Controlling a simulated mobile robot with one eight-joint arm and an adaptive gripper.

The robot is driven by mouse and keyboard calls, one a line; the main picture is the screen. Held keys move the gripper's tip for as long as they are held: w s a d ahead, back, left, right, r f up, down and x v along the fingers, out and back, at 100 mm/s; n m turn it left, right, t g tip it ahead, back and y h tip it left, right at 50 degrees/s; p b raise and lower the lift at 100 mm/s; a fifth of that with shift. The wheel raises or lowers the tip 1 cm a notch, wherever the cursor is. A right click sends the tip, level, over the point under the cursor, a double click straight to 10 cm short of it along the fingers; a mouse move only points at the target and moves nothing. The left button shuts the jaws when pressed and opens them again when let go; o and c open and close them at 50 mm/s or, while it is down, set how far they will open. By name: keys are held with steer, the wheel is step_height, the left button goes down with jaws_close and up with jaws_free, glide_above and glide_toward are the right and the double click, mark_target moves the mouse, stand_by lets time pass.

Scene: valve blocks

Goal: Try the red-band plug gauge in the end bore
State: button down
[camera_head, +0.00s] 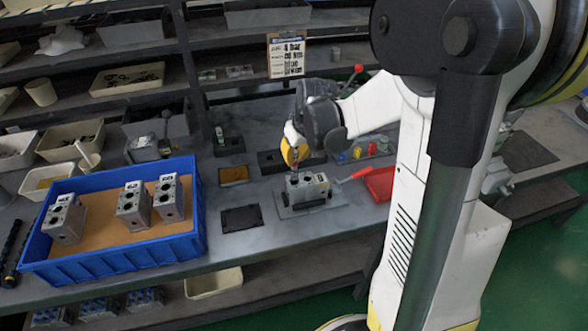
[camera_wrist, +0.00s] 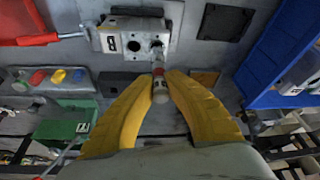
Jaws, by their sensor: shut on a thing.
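The valve block (camera_head: 308,187) is a grey metal block with dark bores, sitting in a fixture on the bench. It also shows at the top of the wrist view (camera_wrist: 125,42), with round bores in its face. My gripper (camera_head: 294,156) is above the block, with its yellow fingers shut on the red-band plug gauge. In the wrist view the gauge (camera_wrist: 160,92) stands between the fingertips (camera_wrist: 161,80), its red band towards the block. The gauge's tip is close to the block's right-end bore; I cannot tell whether it is inside.
A red-handled clamp lever (camera_wrist: 30,40) reaches out beside the block. A rack of coloured gauges (camera_wrist: 55,77) stands close by. A blue crate (camera_head: 115,256) with several valve blocks is at the left. A red tray (camera_head: 380,184) lies to the right.

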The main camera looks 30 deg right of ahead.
steer(key=shift+f+b, duration=0.55)
steer(key=shift+f, duration=0.1)
stand_by(0.3)
stand_by(0.9)
steer(key=shift+r+p, duration=2.8)
steer(key=shift+r, duration=0.9)
steer(key=shift+f, duration=0.1)
